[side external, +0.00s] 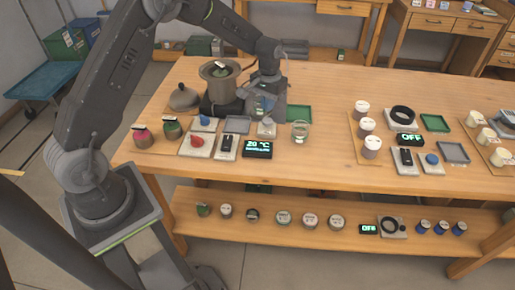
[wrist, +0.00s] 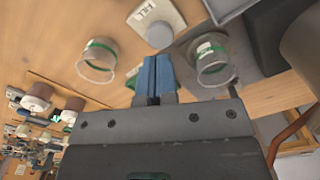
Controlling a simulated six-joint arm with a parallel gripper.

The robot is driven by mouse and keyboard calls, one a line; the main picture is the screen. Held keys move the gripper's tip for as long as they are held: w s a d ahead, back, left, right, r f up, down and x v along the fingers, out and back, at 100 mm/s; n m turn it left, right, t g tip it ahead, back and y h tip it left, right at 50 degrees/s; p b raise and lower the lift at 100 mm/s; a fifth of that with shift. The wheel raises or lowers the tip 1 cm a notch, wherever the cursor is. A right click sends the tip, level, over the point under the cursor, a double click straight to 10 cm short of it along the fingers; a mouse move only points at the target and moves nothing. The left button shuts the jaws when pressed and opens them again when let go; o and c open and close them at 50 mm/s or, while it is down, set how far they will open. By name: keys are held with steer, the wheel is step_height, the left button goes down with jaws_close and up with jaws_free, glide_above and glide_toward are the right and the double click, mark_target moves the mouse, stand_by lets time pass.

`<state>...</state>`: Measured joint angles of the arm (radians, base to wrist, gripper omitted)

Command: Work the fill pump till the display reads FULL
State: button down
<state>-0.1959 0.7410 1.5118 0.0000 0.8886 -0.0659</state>
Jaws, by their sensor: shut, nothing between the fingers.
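My gripper (side external: 264,105) is over the distiller end of the bench, beside the pot. In the wrist view its blue fingertips (wrist: 155,62) are shut together with nothing between them. In the side view this grey-button plate (side external: 267,128) lies just below my gripper.
A glass with a green band (wrist: 97,62) and a second one (wrist: 212,60) flank the fingers. The open pot (side external: 220,82), a red-button plate (side external: 197,143), a black-switch plate (side external: 227,146) and a green tray (side external: 299,114) are nearby.

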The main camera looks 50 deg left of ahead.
mark_target(267, 120)
stand_by(0.6)
step_height(267, 120, up, 4)
steer(key=shift+f, duration=3)
steer(key=shift+f, duration=0.2)
steer(key=shift+f, duration=1.55)
steer(key=shift+r, duration=2.8)
